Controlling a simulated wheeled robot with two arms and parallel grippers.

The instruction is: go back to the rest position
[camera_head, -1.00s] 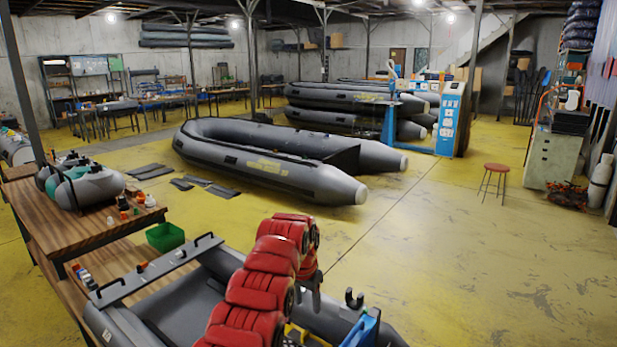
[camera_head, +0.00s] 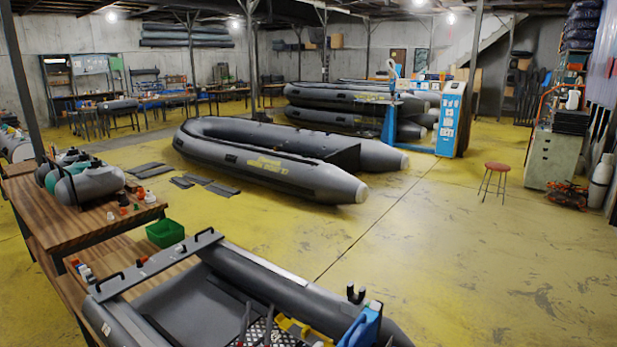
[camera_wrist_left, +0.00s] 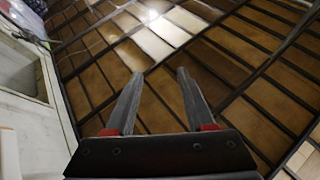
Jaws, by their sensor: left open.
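My left gripper (camera_head: 257,322) shows at the bottom of the head view as two thin grey fingers pointing up. They stand apart in front of the grey inflatable boat (camera_head: 285,286) nearest me. In the left wrist view the two fingers (camera_wrist_left: 160,74) are spread, with nothing between them. They point toward a dark grid of brown and pale panels, which looks like the ceiling. The rest of my left arm is out of the head view. My right gripper is not in view.
A wooden bench (camera_head: 95,222) with small bottles stands at the left, a green bin (camera_head: 165,233) beside it. A large grey boat (camera_head: 260,165) lies mid-floor. A red stool (camera_head: 497,168) stands at the right. The yellow floor (camera_head: 440,260) at the right is clear.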

